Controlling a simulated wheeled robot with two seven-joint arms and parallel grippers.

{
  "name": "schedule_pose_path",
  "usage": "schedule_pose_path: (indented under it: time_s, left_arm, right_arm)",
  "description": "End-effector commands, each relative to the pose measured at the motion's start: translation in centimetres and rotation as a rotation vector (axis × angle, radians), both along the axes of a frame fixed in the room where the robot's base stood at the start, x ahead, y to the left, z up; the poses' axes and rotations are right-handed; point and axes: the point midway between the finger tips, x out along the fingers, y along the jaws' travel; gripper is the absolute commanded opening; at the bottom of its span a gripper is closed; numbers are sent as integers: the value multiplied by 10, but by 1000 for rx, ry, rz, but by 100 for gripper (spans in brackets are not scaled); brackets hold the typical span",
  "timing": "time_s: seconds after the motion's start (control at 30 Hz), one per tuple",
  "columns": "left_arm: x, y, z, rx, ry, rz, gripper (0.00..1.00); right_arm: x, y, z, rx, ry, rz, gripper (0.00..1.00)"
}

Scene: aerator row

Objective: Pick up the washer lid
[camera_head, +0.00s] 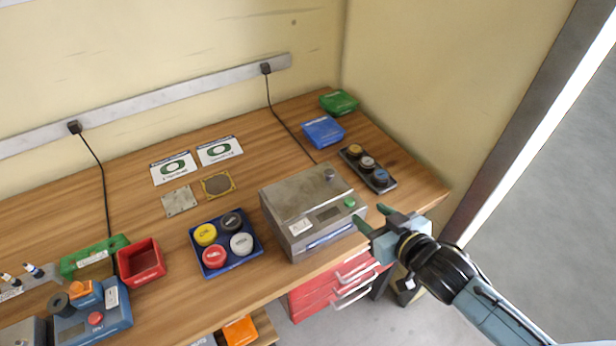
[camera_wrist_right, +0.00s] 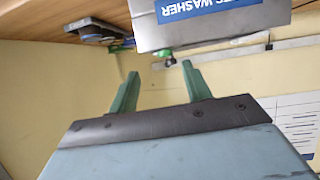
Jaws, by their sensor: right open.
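The washer (camera_head: 325,218) is a grey metal box near the front edge of the bench. Its lid (camera_head: 300,195) is the flat, brownish-grey top, lying shut, with a small dark knob (camera_head: 330,174) near its far right corner. In the right wrist view the washer (camera_wrist_right: 215,25) shows a blue label reading "WASHER" upside down. My right gripper (camera_head: 372,217) is open and empty, just right of the washer's front right corner and apart from the lid. In the right wrist view its two green fingers (camera_wrist_right: 160,80) are spread with nothing between them. My left gripper is not in view.
A dark tray with several round caps (camera_head: 368,168) lies right of the washer. A blue tray (camera_head: 227,265) with coloured jars stands to its left. Blue (camera_head: 323,132) and green (camera_head: 339,102) boxes are at the back. Red drawers (camera_head: 325,292) sit below the bench edge.

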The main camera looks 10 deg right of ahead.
Motion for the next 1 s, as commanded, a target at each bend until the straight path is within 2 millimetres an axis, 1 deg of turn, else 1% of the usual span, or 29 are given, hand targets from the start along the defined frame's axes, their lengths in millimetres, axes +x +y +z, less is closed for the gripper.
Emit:
schedule_pose_path:
  time_s: [0.03, 0.1, 0.17, 0.27, 0.5, 0.6, 0.83, 1.0]
  left_arm:
    - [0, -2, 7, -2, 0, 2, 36]
    - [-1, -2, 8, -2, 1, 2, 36]
    - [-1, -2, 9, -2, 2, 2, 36]
    - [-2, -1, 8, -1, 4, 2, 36]
    - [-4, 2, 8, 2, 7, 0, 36]
    - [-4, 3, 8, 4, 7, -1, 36]
    - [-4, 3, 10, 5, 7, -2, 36]
    - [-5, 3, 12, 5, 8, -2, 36]
  right_arm:
    - [2, 5, 22, 16, -36, 26, 48]
    - [4, 10, 35, 36, -67, 45, 48]
    - [9, 14, 39, 46, -80, 54, 48]
    - [22, 19, 36, 50, -84, 55, 48]
    - [61, 33, 22, 49, -83, 54, 48]
    - [71, 37, 19, 48, -82, 55, 48]
    - [83, 41, 14, 47, -81, 55, 48]
    - [105, 46, 8, 48, -81, 54, 48]
